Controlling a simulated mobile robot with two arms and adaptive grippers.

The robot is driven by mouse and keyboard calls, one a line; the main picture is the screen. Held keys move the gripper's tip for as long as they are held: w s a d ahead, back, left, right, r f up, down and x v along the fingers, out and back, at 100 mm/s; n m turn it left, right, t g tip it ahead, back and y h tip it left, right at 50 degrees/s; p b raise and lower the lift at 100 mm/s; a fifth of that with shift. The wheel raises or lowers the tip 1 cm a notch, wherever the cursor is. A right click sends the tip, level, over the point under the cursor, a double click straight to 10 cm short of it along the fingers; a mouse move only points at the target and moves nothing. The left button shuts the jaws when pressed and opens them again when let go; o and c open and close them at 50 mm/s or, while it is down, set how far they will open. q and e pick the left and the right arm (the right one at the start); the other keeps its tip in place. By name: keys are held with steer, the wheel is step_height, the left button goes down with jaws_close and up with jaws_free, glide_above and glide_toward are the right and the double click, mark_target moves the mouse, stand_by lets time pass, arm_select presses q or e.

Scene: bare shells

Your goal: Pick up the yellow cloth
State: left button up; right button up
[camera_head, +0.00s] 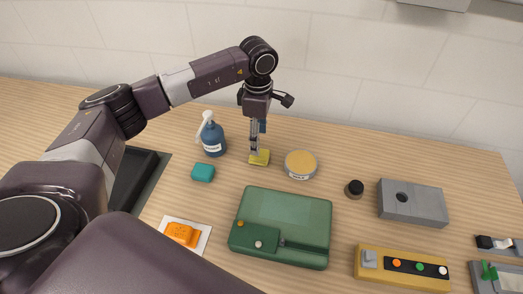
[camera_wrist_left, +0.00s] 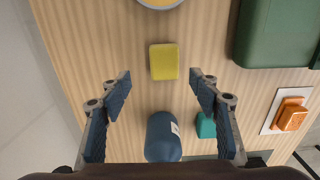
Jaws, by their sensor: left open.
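The yellow cloth (camera_head: 259,158) is a small folded, block-like piece lying on the wooden counter, between the blue pump bottle and the round yellow-lidded tin. In the left wrist view the yellow cloth (camera_wrist_left: 164,62) lies between and slightly beyond my fingertips, fully visible. My left gripper (camera_head: 256,147) points down over the cloth. In the left wrist view my left gripper (camera_wrist_left: 161,75) is open and empty, its fingers on either side of the cloth's line. In the head view the fingers partly cover the cloth. My right gripper is not in view.
Close by stand the blue pump bottle (camera_head: 213,139), a teal block (camera_head: 203,172) and the round tin (camera_head: 301,164). A green case (camera_head: 305,218) lies in front. A black knob (camera_head: 355,188) and grey block (camera_head: 413,202) are at right. The tiled wall (camera_head: 400,90) rises behind.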

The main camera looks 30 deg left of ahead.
mark_target(259, 157)
arm_select(q)
steer(key=f, duration=0.1)
steer(key=f+p, duration=0.1)
steer(key=s+p, duration=0.1)
steer(key=shift+d+f, duration=0.25)
steer(key=shift+f, duration=0.15)
steer(key=f+p, duration=0.1)
steer(key=f, duration=0.2)
steer(key=shift+w+f, duration=0.2)
steer(key=shift+f, duration=0.15)
steer(key=c, duration=1.2)
steer(key=shift+o, duration=0.2)
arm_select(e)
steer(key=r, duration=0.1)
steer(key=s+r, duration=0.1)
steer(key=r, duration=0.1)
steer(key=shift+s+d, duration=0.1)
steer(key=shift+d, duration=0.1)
